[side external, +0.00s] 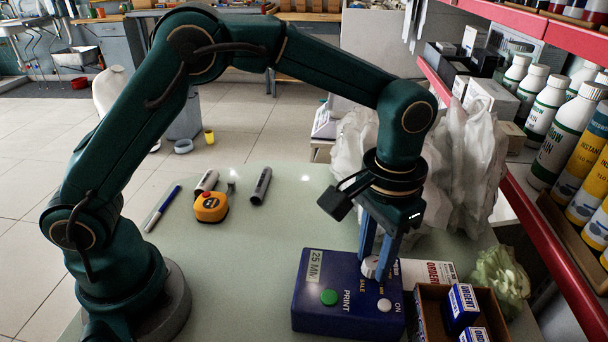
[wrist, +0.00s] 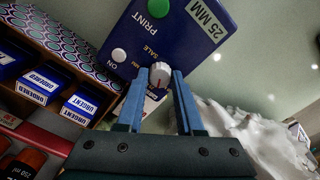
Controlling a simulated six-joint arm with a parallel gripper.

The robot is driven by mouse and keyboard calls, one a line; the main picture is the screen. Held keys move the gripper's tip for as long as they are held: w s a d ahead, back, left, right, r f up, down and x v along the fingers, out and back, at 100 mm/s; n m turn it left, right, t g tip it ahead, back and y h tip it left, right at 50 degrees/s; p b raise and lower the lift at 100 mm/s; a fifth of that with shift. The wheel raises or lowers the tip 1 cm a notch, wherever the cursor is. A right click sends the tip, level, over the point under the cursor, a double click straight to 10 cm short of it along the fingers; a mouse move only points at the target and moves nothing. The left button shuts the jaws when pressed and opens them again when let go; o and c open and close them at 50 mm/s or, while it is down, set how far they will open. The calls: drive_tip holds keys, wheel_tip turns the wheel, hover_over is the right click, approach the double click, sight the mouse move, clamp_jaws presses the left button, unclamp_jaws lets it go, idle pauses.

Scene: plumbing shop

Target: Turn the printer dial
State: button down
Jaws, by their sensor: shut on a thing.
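The blue printer box (side external: 318,285) lies on the pale green table, with a green button (side external: 329,297), a white button (side external: 384,305) and printed words PRINT, SALE and ON. Its label reads 25 MM. The light grey dial (side external: 370,266) is at the box's far edge in the side view. My gripper (side external: 376,270) points down with its blue fingers around the dial. My gripper is shut on the dial.
A box of blue stamps labelled URGENT and ORDERED (side external: 462,310) stands close on the right. Crumpled white plastic (side external: 462,150) is behind my gripper. A yellow tape measure (side external: 211,206) and markers (side external: 261,186) lie left on the table. A red-edged shelf with bottles (side external: 565,120) flanks the right.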

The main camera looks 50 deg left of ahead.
sight(373, 262)
drive_tip(key=m, duration=0.5)
drive_tip(key=shift+m, duration=0.4)
idle(0.4)
drive_tip(key=c, duration=0.5)
unclamp_jaws()
drive_tip(key=shift+c, duration=0.2)
drive_tip(key=shift+r, duration=2.6)
